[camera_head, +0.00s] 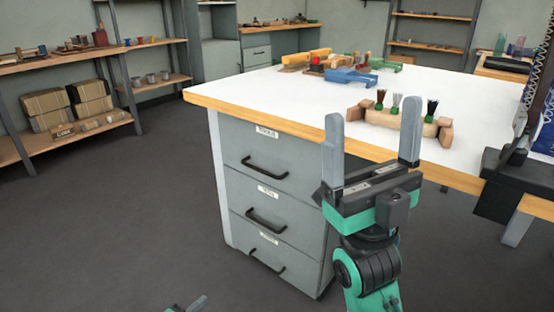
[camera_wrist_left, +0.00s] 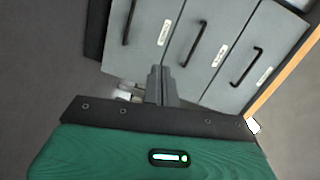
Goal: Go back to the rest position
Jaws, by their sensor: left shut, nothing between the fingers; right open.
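My right gripper (camera_head: 370,150) stands upright in front of the workbench edge, its two grey fingers wide apart with nothing between them. My left gripper (camera_head: 192,304) shows only as a small tip at the bottom edge of the head view, low over the floor. In the left wrist view its fingers (camera_wrist_left: 160,84) are together and empty, in front of the grey drawers (camera_wrist_left: 205,50).
The white bench top (camera_head: 260,92) has a wooden edge and a drawer cabinet (camera_head: 270,180) below. A blue tool (camera_head: 350,77) and a yellow piece (camera_head: 297,60) lie toward its back. Shelves (camera_head: 70,60) stand at left. The floor (camera_head: 110,220) at left is clear.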

